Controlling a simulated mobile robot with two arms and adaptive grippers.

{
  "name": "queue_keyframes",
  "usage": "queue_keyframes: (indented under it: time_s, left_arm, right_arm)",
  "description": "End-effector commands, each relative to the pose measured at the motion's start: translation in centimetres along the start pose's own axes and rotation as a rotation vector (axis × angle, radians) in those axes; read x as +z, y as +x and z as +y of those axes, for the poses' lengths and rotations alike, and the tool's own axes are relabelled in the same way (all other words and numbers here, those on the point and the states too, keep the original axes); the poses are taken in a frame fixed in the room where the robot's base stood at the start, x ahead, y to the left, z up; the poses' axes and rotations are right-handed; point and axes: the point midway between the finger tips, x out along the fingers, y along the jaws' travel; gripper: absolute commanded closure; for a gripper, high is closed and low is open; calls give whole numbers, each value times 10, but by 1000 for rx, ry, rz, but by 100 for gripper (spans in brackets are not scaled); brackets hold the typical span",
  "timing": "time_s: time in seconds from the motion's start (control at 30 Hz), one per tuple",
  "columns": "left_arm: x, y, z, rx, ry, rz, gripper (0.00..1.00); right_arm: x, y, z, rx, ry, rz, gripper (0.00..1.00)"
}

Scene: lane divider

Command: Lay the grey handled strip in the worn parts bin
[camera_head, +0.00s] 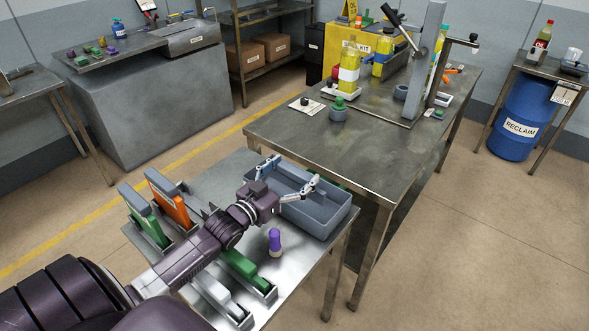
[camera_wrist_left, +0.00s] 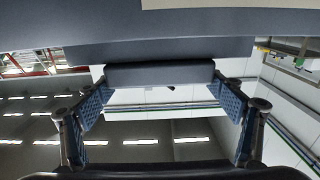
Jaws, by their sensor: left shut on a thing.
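My left gripper (camera_head: 287,179) reaches over the open grey bin (camera_head: 325,221) at the right side of the small metal table. Its fingers are spread wide. In the left wrist view a grey bar, which looks like the grey handled strip (camera_wrist_left: 160,74), spans the space between the two fingers of the left gripper (camera_wrist_left: 160,100). In the head view the held piece is hard to tell from the grey bin behind it. I can read no label on the bin in the head view. My right gripper is not in view.
A purple-topped bottle (camera_head: 275,241) stands near the bin. A larger workbench (camera_head: 300,137) stands behind.

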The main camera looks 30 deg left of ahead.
Motion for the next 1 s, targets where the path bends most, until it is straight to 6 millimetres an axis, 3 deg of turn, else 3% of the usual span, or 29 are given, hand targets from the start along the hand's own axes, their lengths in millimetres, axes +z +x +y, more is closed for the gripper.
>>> queue_keyframes:
  time_s: [0.23,0.27,0.37,0.77,1.0]
  left_arm:
    - [-1,0,0,0,0,3,44]
    - [-1,0,0,0,0,3,11]
    - [-1,0,0,0,0,2,0]
    - [1,-4,0,0,-1,-2,0]
    - [2,-33,0,0,-1,-3,0]
  right_arm:
    - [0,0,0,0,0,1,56]
    - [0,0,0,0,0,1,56]
    - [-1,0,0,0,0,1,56]
    - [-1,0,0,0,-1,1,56]
    - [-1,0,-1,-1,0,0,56]
